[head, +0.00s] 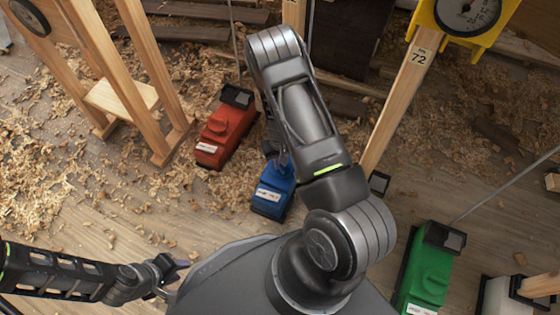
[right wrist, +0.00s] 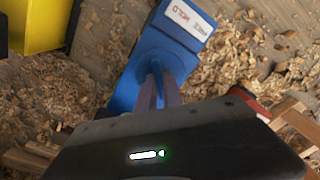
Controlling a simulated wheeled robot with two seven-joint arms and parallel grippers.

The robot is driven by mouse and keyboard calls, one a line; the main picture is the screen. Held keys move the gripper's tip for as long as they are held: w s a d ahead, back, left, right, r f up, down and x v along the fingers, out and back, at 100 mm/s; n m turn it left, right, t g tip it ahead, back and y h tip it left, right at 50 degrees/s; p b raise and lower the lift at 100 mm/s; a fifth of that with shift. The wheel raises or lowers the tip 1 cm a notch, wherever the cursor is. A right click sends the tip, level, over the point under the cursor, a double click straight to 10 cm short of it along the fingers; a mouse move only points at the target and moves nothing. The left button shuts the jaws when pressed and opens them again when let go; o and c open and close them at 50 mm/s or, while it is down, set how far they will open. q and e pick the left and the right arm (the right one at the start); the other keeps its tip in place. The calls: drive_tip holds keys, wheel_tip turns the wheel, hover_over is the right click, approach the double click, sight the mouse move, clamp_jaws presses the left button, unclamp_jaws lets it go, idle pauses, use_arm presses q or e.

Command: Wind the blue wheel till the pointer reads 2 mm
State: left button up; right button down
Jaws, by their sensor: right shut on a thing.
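A blue box-shaped unit (head: 273,190) with a white label stands on the floor, partly behind my right arm. The right wrist view shows it closer, with its blue body (right wrist: 172,45) and label. My right gripper (right wrist: 157,85) is shut at the blue unit, its fingers close together on the blue wheel, which is mostly hidden behind them. A yellow-mounted round dial (head: 468,12) is cut off at the top right; I cannot read its pointer. My left gripper (head: 172,275) is low at the left, apart from everything, with its fingers spread and empty.
A red unit (head: 226,130) stands just left of the blue one, and a green unit (head: 428,270) at the lower right. A wooden post (head: 400,100) marked 72 holds the yellow mount. A wooden frame (head: 125,95) stands at the left. Shavings cover the floor.

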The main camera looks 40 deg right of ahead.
drive_tip(key=m, duration=0.4)
drive_tip(key=shift+m, duration=0.3)
drive_tip(key=m+p, duration=0.1)
drive_tip(key=m, duration=0.4)
idle(0.3)
drive_tip(key=c, duration=1.5)
unclamp_jaws()
wheel_tip(320, 180, up, 8)
drive_tip(key=p, duration=0.3)
drive_tip(key=shift+f, duration=0.1)
